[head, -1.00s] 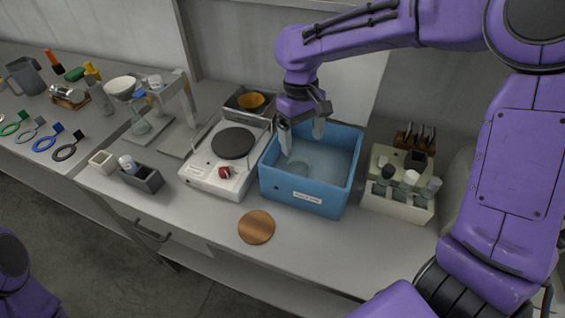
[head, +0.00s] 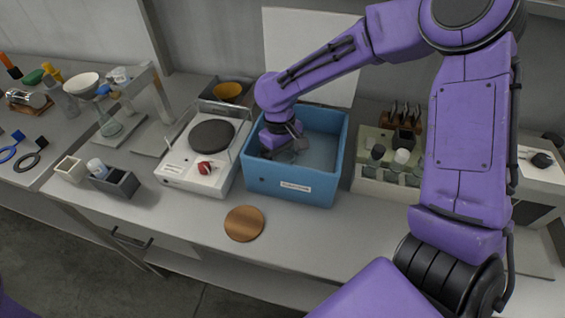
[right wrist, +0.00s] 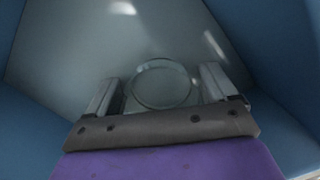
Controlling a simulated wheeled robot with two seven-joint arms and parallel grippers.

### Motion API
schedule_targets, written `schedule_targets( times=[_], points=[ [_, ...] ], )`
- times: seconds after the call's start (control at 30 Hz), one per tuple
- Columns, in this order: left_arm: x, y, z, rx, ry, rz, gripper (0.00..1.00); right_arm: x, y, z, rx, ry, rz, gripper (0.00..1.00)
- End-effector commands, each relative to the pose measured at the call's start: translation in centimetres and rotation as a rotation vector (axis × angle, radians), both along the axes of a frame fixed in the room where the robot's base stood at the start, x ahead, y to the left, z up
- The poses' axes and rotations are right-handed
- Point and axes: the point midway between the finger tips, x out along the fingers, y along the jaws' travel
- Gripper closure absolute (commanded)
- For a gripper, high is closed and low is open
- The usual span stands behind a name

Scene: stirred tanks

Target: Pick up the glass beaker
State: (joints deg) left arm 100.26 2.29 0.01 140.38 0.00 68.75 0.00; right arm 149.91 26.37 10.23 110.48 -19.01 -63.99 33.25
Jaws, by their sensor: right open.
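The glass beaker (right wrist: 161,88) is clear and round-rimmed, seen from above inside the blue tank (head: 291,183). In the right wrist view its rim lies between the two fingers of my right gripper (right wrist: 160,82), one finger on each side. The right gripper is open, and I cannot tell whether either finger touches the glass. In the head view the gripper (head: 287,150) reaches down into the left part of the tank and hides most of the beaker. My left gripper is not in view.
A hot plate (head: 212,137) stands left of the tank. A rack of bottles (head: 386,184) stands close on its right. A round copper-coloured disc (head: 244,223) lies in front. The tank walls surround the gripper. The bench front right of the disc is clear.

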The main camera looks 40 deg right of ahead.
Motion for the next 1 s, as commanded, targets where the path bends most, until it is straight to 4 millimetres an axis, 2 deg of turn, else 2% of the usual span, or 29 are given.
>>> schedule_targets(
  times=[0.17,0.2,0.37,0.4,0.63,0.73,1.0],
  points=[
    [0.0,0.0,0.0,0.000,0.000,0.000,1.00,0.0,0.0,-0.1,-0.001,-0.001,0.001,0.15],
    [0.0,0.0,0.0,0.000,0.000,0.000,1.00,0.0,0.0,-0.1,-0.001,-0.001,0.001,0.18],
    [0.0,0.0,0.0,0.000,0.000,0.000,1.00,0.0,0.0,-0.1,-0.001,-0.001,0.001,0.70],
    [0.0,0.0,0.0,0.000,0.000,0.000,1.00,0.0,0.0,-0.1,-0.001,-0.001,0.001,0.74],
    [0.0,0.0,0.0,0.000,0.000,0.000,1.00,0.1,0.0,0.0,-0.001,-0.001,0.001,0.75],
    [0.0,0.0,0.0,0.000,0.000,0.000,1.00,0.1,0.0,0.9,-0.002,-0.003,0.001,0.75],
    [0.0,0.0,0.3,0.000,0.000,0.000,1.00,0.1,0.0,7.2,-0.002,-0.006,0.000,0.75]
  ],
)
